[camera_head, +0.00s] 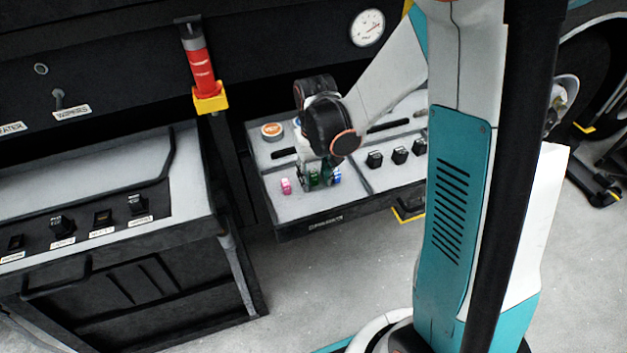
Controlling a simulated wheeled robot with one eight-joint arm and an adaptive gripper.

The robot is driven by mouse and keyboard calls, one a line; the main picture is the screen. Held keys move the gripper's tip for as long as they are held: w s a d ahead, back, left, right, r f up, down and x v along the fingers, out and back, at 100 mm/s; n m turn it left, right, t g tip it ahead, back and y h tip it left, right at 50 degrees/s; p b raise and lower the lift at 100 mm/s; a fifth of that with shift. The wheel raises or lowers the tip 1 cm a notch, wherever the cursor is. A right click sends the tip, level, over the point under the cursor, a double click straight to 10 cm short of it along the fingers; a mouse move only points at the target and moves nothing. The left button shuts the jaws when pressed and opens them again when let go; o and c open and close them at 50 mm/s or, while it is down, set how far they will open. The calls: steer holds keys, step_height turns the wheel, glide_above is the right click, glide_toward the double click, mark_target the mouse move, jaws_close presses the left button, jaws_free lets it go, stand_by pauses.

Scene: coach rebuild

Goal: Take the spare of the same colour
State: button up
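Three small coloured pieces stand in a row on the front left part of a grey tray (292,208): a pink one (286,186), a green one (314,178) and a blue one (337,175). My gripper (316,183) points down over the row, its dark fingers low around the green piece. The fingers partly hide the green piece. I cannot tell whether they touch it or have closed on it. The pink piece is left of the fingers and the blue one is close on their right.
A round orange-topped tin (272,131) lies at the tray's back left. Several black switch-like parts (399,155) sit in its right part. A console (180,190) with labelled switches stands at left. A red cylinder (199,68) is in a yellow holder behind. My column blocks the right.

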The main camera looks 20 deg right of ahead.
steer(key=shift+f, duration=0.4)
steer(key=shift+r, duration=0.1)
steer(key=c, duration=0.9)
